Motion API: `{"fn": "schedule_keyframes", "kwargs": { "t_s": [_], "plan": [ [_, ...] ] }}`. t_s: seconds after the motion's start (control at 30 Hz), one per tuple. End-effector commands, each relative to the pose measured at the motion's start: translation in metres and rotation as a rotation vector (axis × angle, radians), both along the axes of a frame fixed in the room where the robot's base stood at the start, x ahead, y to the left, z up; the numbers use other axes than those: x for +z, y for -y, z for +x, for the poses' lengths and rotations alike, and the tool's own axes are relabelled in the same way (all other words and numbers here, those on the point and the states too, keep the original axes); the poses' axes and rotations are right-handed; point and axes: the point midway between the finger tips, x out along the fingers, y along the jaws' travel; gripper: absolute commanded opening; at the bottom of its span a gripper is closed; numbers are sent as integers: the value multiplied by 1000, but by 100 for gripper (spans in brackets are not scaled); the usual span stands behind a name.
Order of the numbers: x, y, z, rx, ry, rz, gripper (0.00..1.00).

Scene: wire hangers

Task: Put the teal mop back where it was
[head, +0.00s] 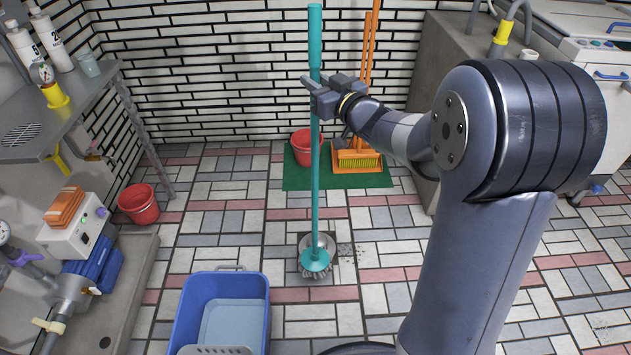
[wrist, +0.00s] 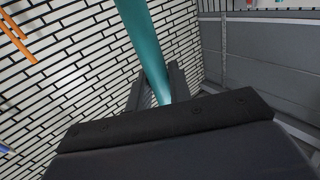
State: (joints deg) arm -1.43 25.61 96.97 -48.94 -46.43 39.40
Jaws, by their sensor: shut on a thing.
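The teal mop (head: 316,200) stands close to upright in the head view, its long handle rising past my gripper. Its grey strand head (head: 315,267) is low, over a small round grey thing on the tiled floor; I cannot tell whether it touches. My gripper (head: 318,92) is shut on the upper part of the handle. In the wrist view the teal handle (wrist: 147,50) runs down between the two dark fingers (wrist: 158,88). A green mat (head: 300,180) lies at the back wall with a red bucket and an orange broom on it.
A blue tub (head: 262,310) stands in front, left of the mop. The red bucket (head: 304,147) and orange broom (head: 357,157) stand behind the mop. Another red bucket (head: 139,204) is by the left bench. Floor to the right is mostly clear.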

Motion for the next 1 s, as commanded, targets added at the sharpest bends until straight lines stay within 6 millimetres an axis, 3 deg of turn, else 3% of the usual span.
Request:
{"fn": "schedule_keyframes", "kwargs": {
  "t_s": [0.3,0.57,0.8,1.0],
  "plan": [
    [-49,0,0,0,3,3,0],
    [-65,0,0,0,6,3,0],
    [-95,0,0,0,4,1,0],
    [-96,0,0,0,8,3,0]
  ]
}}
